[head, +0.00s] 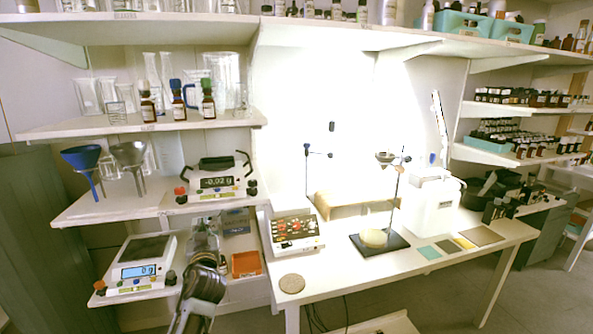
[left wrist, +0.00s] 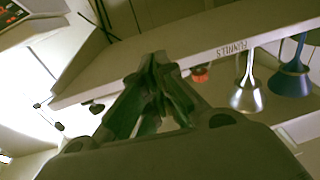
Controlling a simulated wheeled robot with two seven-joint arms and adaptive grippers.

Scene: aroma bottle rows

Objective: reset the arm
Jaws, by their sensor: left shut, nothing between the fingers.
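My left arm rises from the bottom of the head view. Its gripper (head: 204,238) is in front of the lower left shelves, between the lower scale and the orange bin. In the left wrist view the gripper's fingers (left wrist: 157,62) meet at their tips, with nothing between them. The gripper is shut and empty. A shelf edge marked "FUNNELS" runs behind the fingertips there. My right gripper is in neither view. Three brown bottles (head: 178,105) stand in a row on the upper left shelf, apart from the gripper.
The lower scale (head: 142,265) is left of the gripper; an orange bin (head: 246,263) is right of it. Above are a blue funnel (head: 82,158), a metal funnel (head: 130,154) and another scale (head: 216,182). A control box (head: 296,231) stands on the bench at right.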

